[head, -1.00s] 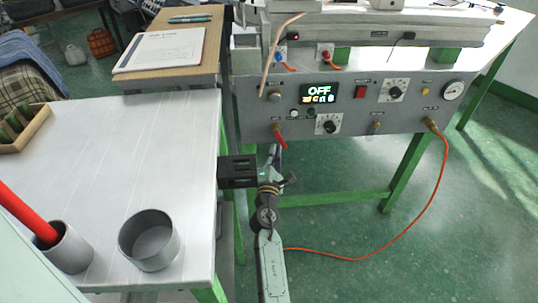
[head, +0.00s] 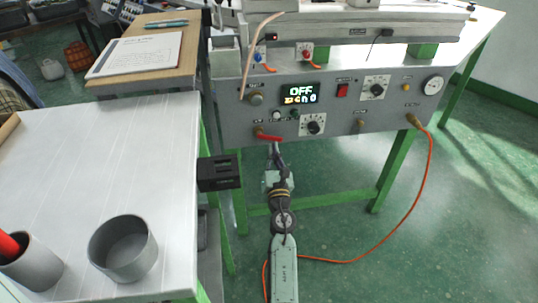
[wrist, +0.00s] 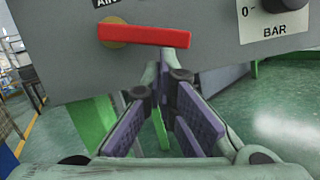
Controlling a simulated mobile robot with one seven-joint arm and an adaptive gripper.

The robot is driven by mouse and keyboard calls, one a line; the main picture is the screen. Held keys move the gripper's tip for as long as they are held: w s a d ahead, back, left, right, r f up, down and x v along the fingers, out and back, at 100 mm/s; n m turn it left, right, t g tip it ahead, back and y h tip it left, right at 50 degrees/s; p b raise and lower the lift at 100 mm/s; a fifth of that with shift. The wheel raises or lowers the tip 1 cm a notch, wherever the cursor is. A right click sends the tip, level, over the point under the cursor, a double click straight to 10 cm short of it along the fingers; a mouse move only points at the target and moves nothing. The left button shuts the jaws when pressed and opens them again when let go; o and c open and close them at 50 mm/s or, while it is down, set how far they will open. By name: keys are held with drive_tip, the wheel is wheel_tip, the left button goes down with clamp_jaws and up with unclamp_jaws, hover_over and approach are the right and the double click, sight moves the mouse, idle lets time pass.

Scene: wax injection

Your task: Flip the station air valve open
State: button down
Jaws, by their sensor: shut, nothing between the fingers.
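The air valve has a red lever (head: 268,137) on a brass-coloured pivot at the lower left of the grey station panel. The lever lies nearly level, pointing right from its pivot. In the wrist view the lever (wrist: 145,36) is a red bar across the upper middle, below a partly cut-off label. My gripper (head: 275,147) is just under the lever, towards its free end. In the wrist view the fingertips (wrist: 164,70) meet below the lever's right part, with nothing between them. I cannot tell whether they touch the lever.
An orange hose (head: 425,185) hangs at right. A white table (head: 100,180) with a grey cup (head: 122,250) stands at left. A black box (head: 220,172) sits beside my arm.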

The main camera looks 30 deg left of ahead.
drive_tip(key=shift+d+r+n, duration=0.1)
drive_tip(key=shift+n, duration=0.3)
drive_tip(key=v, duration=1.2)
drive_tip(key=shift+w+d, duration=0.1)
drive_tip(key=shift+w, duration=0.05)
